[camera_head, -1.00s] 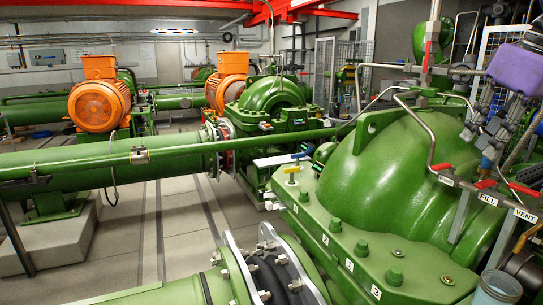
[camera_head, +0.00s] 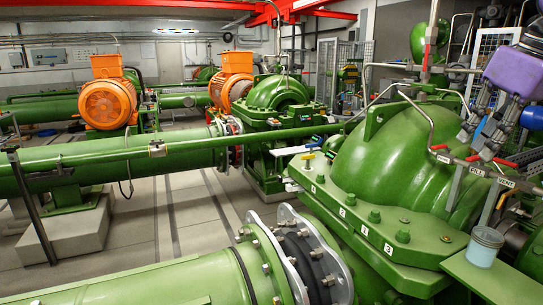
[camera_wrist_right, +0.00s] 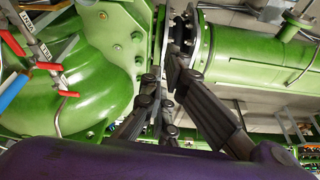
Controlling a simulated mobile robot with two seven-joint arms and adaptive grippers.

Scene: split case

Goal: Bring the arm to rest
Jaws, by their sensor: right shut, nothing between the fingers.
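My right gripper (camera_head: 478,138) hangs at the upper right of the head view, below its purple body (camera_head: 515,70). Its fingers point down and to the left, in front of the big green pump casing (camera_head: 400,165). It looks shut, with nothing held. In the right wrist view, the dark fingers (camera_wrist_right: 165,95) stand close together above the purple body, with green casing and a flanged pipe behind them. My left gripper is in neither view.
A small grey-blue cup (camera_head: 484,247) stands on a green ledge (camera_head: 500,275) at the lower right. Thin metal pipes and labelled valves with red handles (camera_head: 475,158) are close to the right gripper. A large green pipe (camera_head: 150,285) crosses the foreground. Open floor (camera_head: 140,245) shows at the left.

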